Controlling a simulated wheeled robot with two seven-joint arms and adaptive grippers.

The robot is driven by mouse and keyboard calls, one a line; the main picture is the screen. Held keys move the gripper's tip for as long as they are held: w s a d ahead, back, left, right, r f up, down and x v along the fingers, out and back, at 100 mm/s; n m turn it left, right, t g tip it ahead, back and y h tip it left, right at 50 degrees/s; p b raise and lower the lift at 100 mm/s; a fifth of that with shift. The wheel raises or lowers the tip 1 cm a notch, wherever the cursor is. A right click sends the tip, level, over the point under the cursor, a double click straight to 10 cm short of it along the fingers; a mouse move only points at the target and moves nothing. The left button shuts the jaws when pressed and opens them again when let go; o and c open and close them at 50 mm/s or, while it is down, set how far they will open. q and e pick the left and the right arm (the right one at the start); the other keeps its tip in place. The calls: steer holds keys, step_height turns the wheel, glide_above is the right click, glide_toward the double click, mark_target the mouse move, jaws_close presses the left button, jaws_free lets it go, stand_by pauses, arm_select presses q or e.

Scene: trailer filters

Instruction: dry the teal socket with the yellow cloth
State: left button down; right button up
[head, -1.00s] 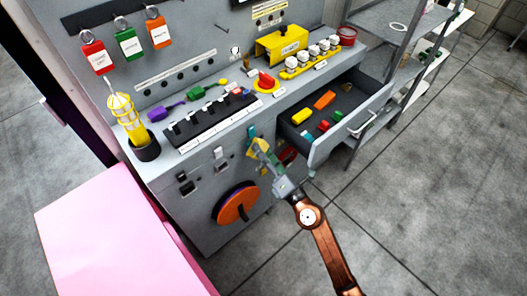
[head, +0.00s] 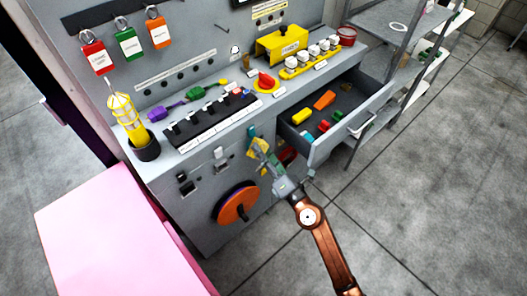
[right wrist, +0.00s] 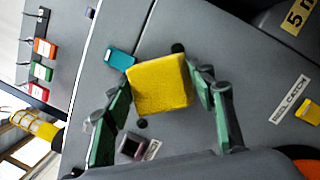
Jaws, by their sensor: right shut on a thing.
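My right gripper (head: 260,151) is shut on the yellow cloth (head: 257,144) at the front face of the grey cabinet. In the right wrist view the cloth (right wrist: 160,84) is a square yellow pad between the green fingers. The teal socket (head: 251,131) shows as a small teal part just above the cloth. In the right wrist view this teal part (right wrist: 119,59) lies beside the cloth's upper left corner, with its face largely uncovered. I cannot tell whether the cloth touches it. My left gripper is not in view.
An open drawer (head: 349,135) with several coloured pieces juts out right of my right gripper. An orange round dial (head: 237,204) is below left. A yellow caged lamp (head: 126,113) stands on the worktop. A pink surface (head: 110,235) fills the lower left.

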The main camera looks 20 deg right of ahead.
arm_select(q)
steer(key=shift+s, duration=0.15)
arm_select(e)
steer(key=v, duration=0.2)
steer(key=shift+s+d+r, duration=0.15)
steer(key=shift+s+d, duration=0.1)
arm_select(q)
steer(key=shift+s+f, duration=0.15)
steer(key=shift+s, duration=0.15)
arm_select(e)
steer(key=d+r+v, duration=0.1)
steer(key=v, duration=0.5)
steer(key=shift+s, duration=0.1)
